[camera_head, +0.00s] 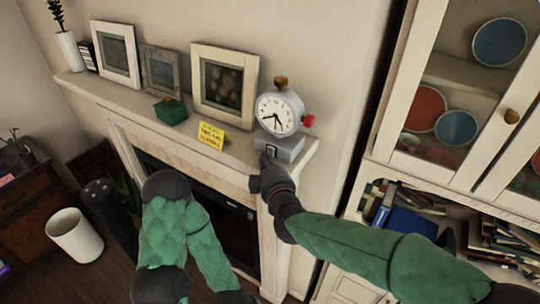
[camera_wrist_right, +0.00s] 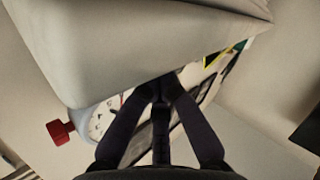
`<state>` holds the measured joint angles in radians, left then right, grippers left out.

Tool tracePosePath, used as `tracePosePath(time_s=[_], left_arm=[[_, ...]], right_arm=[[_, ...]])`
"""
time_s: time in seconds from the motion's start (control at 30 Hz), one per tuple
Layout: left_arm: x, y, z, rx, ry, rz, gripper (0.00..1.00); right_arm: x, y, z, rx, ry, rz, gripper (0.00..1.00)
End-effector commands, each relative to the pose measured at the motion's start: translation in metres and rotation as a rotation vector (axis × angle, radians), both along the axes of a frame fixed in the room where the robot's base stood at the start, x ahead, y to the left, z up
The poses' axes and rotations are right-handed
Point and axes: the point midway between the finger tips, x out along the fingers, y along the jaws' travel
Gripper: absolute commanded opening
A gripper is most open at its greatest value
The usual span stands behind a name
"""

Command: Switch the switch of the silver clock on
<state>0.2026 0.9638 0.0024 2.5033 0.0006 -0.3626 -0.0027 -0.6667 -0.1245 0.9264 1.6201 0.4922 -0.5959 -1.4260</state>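The silver clock (camera_head: 279,113) stands upright on the right end of the mantel, with a white dial, a brown top knob and a red side knob (camera_head: 308,121). Its grey base has a small dark switch (camera_head: 271,147) on the front; its setting is too small to read. My right gripper (camera_head: 266,163) is at the front of the base, just below the switch; I cannot tell if it touches. In the right wrist view its fingertips (camera_wrist_right: 161,84) are together and look empty, close to a large pale surface. My left arm is low at the left; its fingers cannot be made out.
On the mantel (camera_head: 95,90), a yellow note (camera_head: 211,134) and a green box (camera_head: 171,110) are left of the clock, with picture frames (camera_head: 224,84) behind. A glass-door cabinet (camera_head: 452,90) stands at the right. A white bin (camera_head: 75,236) is on the floor.

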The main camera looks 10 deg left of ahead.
Motion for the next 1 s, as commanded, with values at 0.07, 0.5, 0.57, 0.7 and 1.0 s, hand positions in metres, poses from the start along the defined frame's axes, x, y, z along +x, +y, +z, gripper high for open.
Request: tracePosePath(time_s=[0.07,0.5,0.57,0.7,1.0], left_arm=[[0.0000,0.0000,-0.0001,0.000,0.000,0.000,0.40],[0.0000,0.0000,-0.0001,0.000,0.000,0.000,0.40],[0.0000,0.0000,-0.0002,0.000,0.000,0.000,0.40],[0.0000,0.0000,-0.0005,0.000,0.000,0.000,0.40],[0.0001,0.0001,-0.0011,0.000,0.000,0.000,0.40]], right_arm=[[0.0029,-0.0015,-0.0003,0.001,0.000,-0.002,0.00],[0.0042,-0.0017,-0.0004,0.000,0.000,0.000,0.00],[0.0045,-0.0018,-0.0004,0.000,0.000,0.000,0.00],[0.0057,-0.0022,-0.0006,0.000,0.000,0.000,0.00],[0.0086,-0.0032,-0.0011,0.001,0.000,0.000,0.00]])
